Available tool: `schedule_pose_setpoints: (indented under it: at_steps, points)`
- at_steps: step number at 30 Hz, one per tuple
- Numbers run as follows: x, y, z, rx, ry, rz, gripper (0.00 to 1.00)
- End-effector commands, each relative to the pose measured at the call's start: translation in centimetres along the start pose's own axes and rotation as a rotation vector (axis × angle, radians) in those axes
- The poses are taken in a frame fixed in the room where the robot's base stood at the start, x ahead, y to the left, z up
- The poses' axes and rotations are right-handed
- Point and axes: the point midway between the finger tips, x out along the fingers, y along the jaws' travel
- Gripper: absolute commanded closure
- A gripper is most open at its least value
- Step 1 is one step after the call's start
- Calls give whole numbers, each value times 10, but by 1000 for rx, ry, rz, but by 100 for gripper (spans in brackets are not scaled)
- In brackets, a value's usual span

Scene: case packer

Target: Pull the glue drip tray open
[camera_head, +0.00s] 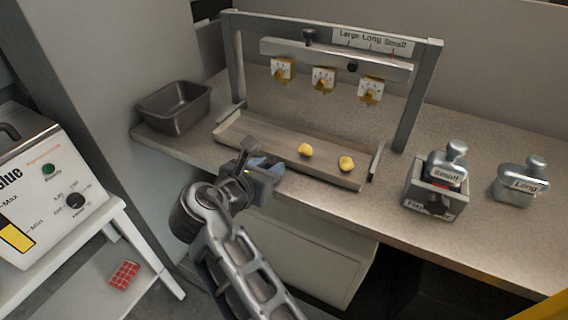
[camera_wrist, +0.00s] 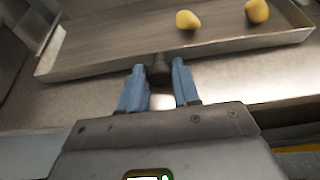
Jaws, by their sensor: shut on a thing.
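The glue drip tray (camera_head: 338,175) is a long, shallow metal tray on the counter under the nozzle frame. Two yellow glue blobs (camera_head: 346,163) lie in its right half. In the wrist view the tray (camera_wrist: 110,68) spans the top, with a dark knob (camera_wrist: 158,70) on its front wall. My gripper (camera_wrist: 159,84) has its blue fingers on either side of that knob and is shut on it. In the head view my gripper (camera_head: 262,172) is at the tray's front edge, and my arm hides the knob.
A metal frame (camera_head: 234,60) with several glue-stained nozzles stands over the tray. A dark bin (camera_head: 174,106) is at the left. A holder with a "Small" bottle (camera_head: 447,165) and a "Long" bottle (camera_head: 520,182) stand at the right. A glue machine (camera_head: 45,185) sits on a cart at far left.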

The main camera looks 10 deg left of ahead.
Motion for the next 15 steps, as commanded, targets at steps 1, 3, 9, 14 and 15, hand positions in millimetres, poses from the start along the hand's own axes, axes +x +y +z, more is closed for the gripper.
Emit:
schedule_pose_setpoints:
  at_steps: [1, 3, 9, 14, 15]
  points:
    - [-6, 3, 0, -4, 1, 2, 100]
    - [-11, 3, -2, -4, 1, 1, 100]
    - [-26, 3, -9, -4, 1, 0, 100]
    - [-33, 3, -13, -3, 0, 1, 100]
    - [-34, 3, -14, -3, -1, 1, 100]
